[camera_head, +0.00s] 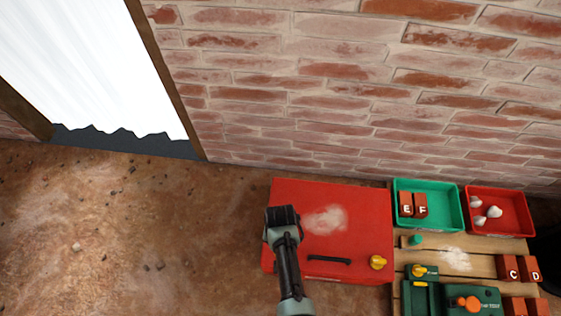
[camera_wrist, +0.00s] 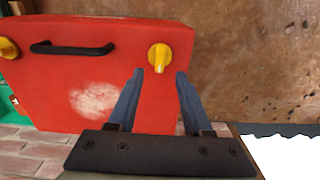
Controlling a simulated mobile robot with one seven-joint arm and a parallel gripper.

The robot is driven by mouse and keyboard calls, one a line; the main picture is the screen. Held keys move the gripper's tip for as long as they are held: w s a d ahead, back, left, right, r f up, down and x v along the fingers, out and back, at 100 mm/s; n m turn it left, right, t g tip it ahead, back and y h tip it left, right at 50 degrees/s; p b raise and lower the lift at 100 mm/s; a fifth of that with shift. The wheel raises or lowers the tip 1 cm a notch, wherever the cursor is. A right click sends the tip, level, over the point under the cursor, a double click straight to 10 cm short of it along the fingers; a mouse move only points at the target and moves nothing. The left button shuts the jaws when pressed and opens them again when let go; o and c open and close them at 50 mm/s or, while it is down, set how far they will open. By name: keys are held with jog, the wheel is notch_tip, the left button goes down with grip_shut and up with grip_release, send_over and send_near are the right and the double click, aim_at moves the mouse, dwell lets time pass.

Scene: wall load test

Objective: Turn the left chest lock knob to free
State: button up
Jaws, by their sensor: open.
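The red chest (camera_head: 340,225) has a black handle (camera_head: 329,260) on its front, with a yellow knob to each side. The right knob (camera_head: 378,262) shows in the head view; the left one is hidden there behind my arm. The wrist view is turned around: the left knob (camera_wrist: 159,56) is right of the handle (camera_wrist: 72,48), and the right knob (camera_wrist: 8,48) is at the left edge. The left knob's pointer points down in the wrist view. My gripper (camera_wrist: 159,72) is open and empty, its fingertips just short of the left knob and to either side of it.
Right of the chest are a green tray (camera_head: 455,229) with blocks E and F, a red tray (camera_head: 526,232) with pale lumps, and a wooden surface (camera_head: 480,262) with blocks and a green tool case (camera_head: 487,296). A brick wall (camera_head: 300,90) stands behind; bare ground (camera_head: 120,230) lies left.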

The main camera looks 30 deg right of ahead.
notch_tip(320, 180, up, 6)
jog(key=p, duration=0.2)
jog(key=shift+r, duration=0.15)
dwell(0.4)
